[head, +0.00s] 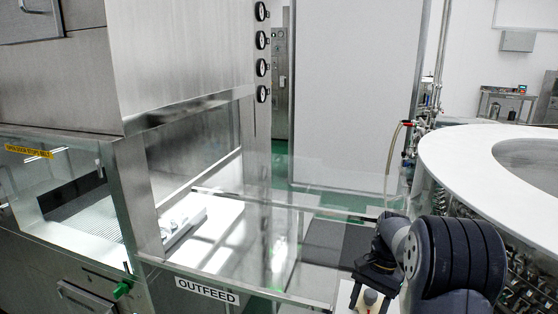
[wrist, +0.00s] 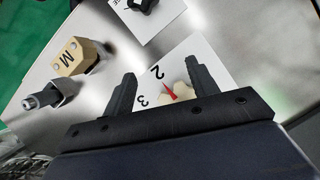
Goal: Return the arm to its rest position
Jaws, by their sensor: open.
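My arm (head: 455,255) shows at the lower right of the head view, bent, with its dark wrist end to the left of the thick ribbed joint. In the wrist view my gripper (wrist: 161,76) is open, its two black fingers apart. A white card with the numbers 2 and 3 (wrist: 158,73) lies beyond and between the fingers. A beige knob with a red pointer (wrist: 178,96) sits on that card, partly hidden by the gripper. I see nothing held between the fingers.
A tan block marked M (wrist: 72,58) and a grey metal fitting (wrist: 52,93) lie on the metal surface left of the fingers. A black part (wrist: 143,4) rests on another card. A clear panel above the OUTFEED label (head: 207,291) and a round white table (head: 455,150) flank my arm.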

